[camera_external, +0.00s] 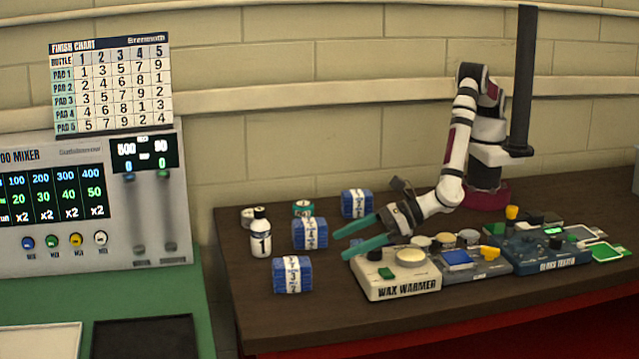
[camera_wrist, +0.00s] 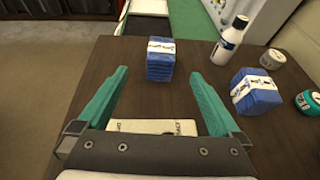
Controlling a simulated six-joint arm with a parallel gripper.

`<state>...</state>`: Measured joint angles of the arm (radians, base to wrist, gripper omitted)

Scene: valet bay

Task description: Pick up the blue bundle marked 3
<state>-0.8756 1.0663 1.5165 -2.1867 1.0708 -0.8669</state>
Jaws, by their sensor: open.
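Three blue bundles with white printed bands rest on the brown table. The front bundle (camera_external: 292,274) seems to carry a 3, but the print is small. The middle bundle (camera_external: 310,232) and the back bundle (camera_external: 357,203) have bands I cannot read surely. My gripper (camera_external: 338,246) is open and empty, its green fingers pointing left above the table, to the right of the front and middle bundles. In the wrist view, the front bundle (camera_wrist: 160,59) is ahead, between and beyond the fingertips (camera_wrist: 158,74). The middle bundle (camera_wrist: 256,92) is outside the right finger.
A white bottle marked 1 (camera_external: 261,234) stands left of the middle bundle. A grey-lidded jar (camera_external: 249,215) and a green-banded jar (camera_external: 303,208) are behind. The wax warmer (camera_external: 400,275) sits below my gripper. The table's front left is clear.

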